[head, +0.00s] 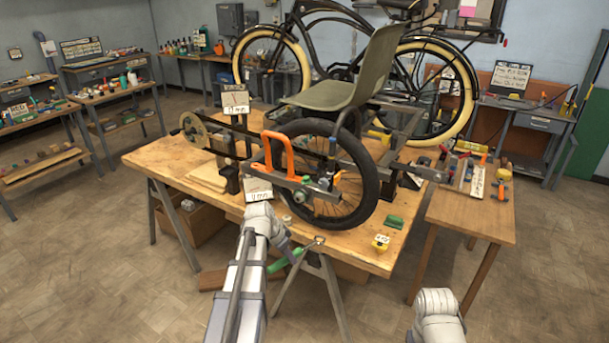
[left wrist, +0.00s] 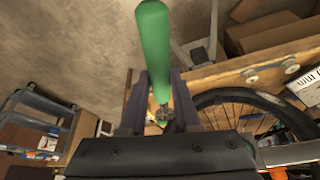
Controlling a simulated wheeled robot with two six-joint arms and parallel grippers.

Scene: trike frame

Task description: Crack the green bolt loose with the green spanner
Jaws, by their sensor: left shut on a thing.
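The green spanner (head: 279,264) is in my left gripper (head: 290,251), in front of the workbench's front edge. Its metal head (head: 318,241) points right and up toward the bench. In the left wrist view the spanner's green handle (left wrist: 155,45) rises from between the jaws of my left gripper (left wrist: 160,112). A small green spot (head: 306,179) shows by the trike's wheel hub; it may be the green bolt, but is too small to tell. The spanner is apart from it. My right arm shows at the lower right; its gripper is out of view.
The trike wheel (head: 357,202) stands over the wooden workbench (head: 270,222), beside an orange-handled part (head: 275,151). A green block (head: 394,222) and a yellow item (head: 381,242) lie on the bench's right front. A side table (head: 470,222) with tools stands at the right. Floor in front is open.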

